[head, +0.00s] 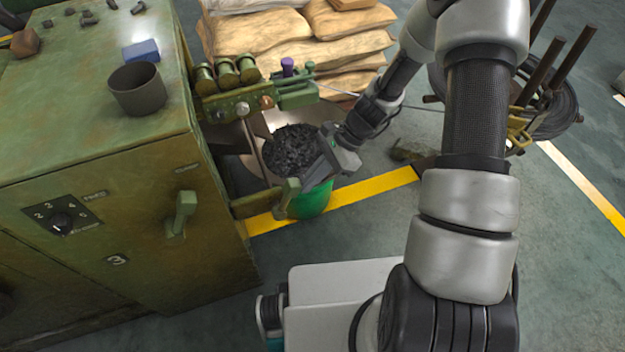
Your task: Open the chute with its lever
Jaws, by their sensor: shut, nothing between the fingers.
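A green machine (100,180) stands at the left. A small green lever (184,208) sits on its front face, below a small plate. A green bar (252,204) juts from the machine's right side and ends in an upright green handle (290,194); I cannot tell which of the two is the chute's lever. A grey sloped metal sheet (236,172), perhaps the chute, shows beside the machine. My gripper (308,176) is shut and empty, its fingers pointing down-left close to the green handle. I cannot tell whether they touch it.
A green bucket (314,204) of dark pieces stands under my gripper. A numbered dial (62,223) is on the machine's front. A dark cup (137,90) and blue block (141,50) are on top. Sacks (270,35) lie behind; a wire reel (555,105) stands right.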

